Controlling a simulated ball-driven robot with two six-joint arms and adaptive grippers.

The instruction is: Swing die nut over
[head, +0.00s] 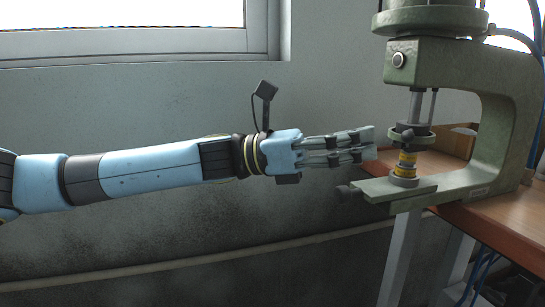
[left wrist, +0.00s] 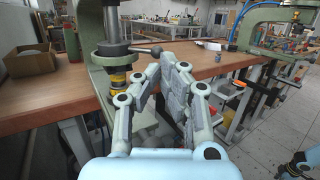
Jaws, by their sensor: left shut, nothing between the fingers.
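A green pneumatic press (head: 505,105) stands on the wooden table at the right of the head view. Under its ram is a dark round collar (head: 411,129) with a short side lever; in the left wrist view the lever (left wrist: 146,50) points right. Below it sits a yellow-banded cylinder (head: 407,160), also in the left wrist view (left wrist: 116,78). I cannot tell for sure which part is the die nut. My left gripper (head: 372,144) is shut and empty, left of the collar and apparently just short of it. My right gripper is out of view.
The press's lower arm (head: 385,190) juts out past the edge of the wooden table (head: 490,220), below the left gripper. A cardboard box (left wrist: 30,60) stands on the table. A second press (left wrist: 270,28) is further back right. Left of the press is open space before the grey wall.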

